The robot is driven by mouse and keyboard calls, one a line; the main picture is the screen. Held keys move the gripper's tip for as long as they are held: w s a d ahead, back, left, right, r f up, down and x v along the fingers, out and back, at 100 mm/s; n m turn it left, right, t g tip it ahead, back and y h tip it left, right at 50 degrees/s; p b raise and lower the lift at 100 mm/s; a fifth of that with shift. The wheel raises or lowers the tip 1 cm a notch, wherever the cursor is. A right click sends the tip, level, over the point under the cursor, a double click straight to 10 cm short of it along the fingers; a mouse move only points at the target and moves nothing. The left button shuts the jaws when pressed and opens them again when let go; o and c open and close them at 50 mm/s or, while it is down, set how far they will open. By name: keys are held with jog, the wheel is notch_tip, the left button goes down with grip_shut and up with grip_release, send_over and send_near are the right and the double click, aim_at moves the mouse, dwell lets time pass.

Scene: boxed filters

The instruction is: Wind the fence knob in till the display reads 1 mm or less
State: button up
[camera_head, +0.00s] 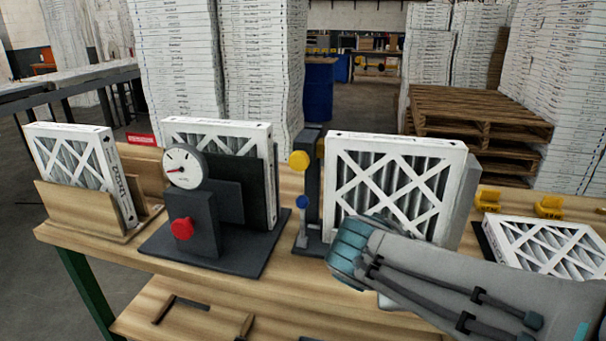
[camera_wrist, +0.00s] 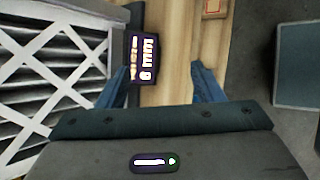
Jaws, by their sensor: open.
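A small dark display (camera_wrist: 146,58) with light and orange characters shows sideways in the wrist view; I cannot read its value for sure. It lies beside the left finger of my gripper (camera_wrist: 161,66), whose two blue fingers are spread with nothing between them but the wooden bench top behind. In the head view the fingers are hidden by my arm. I see a red knob (camera_head: 182,228) on the dial gauge stand (camera_head: 216,205), and a yellow knob (camera_head: 299,160) and a blue knob (camera_head: 302,202) on a dark post. I cannot tell which is the fence knob.
A boxed filter (camera_head: 392,190) stands upright behind my arm; a white-framed filter also fills the wrist view's left (camera_wrist: 45,70). Another filter (camera_head: 87,165) sits in a wooden holder at left, and one (camera_head: 545,245) lies at right. The bench (camera_head: 290,265) has bare wood in front.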

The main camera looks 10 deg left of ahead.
jog(key=w+a+r+n+t+b, duration=0.1)
jog(key=w+a+r+n+t, duration=0.15)
jog(key=a+n, duration=0.3)
jog(key=w+a+r+n+t+b, duration=0.1)
jog(key=w+a+r+n+t, duration=0.1)
jog(key=a+r+n+t, duration=0.3)
jog(key=n+t+y+b, duration=0.1)
jog(key=n+t+y, duration=0.3)
jog(key=n, duration=0.3)
send_near(298, 164)
jog(key=w, duration=0.6)
jog(key=w+d, duration=0.1)
jog(key=w, duration=0.2)
jog(key=shift+w+r+p, duration=0.1)
jog(key=shift+r+p, duration=0.05)
jog(key=shift+p, duration=0.2)
jog(key=c, duration=1)
